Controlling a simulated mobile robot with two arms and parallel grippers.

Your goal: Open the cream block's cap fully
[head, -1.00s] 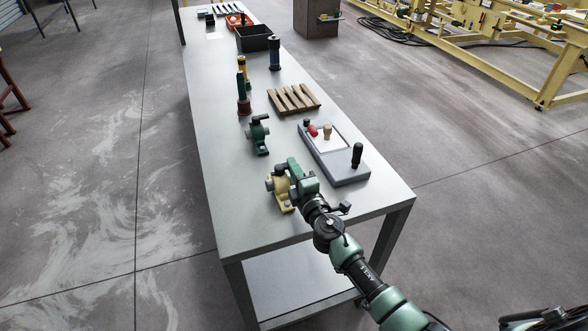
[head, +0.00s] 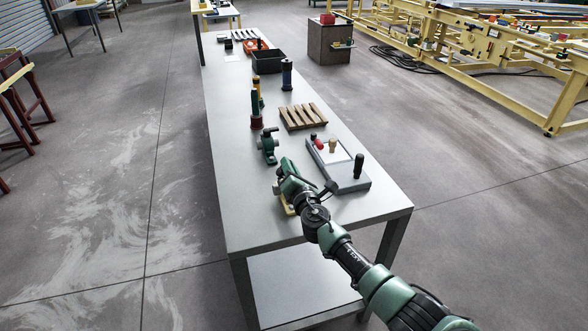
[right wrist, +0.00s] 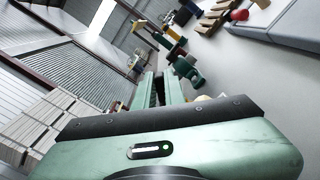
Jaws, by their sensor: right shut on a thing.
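The cream block (head: 288,206) stands near the front end of the grey table. In the head view my right gripper and wrist hide most of it, and only its lower part shows. A small cream patch (right wrist: 203,98) shows beside the fingers in the right wrist view. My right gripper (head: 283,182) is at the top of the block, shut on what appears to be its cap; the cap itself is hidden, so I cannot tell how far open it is. My left gripper is not in view.
A grey board with a black handle (head: 358,166) lies to the right. A wooden slatted rack (head: 303,116), bottles and a black bin (head: 268,62) are farther back. The left table edge is clear.

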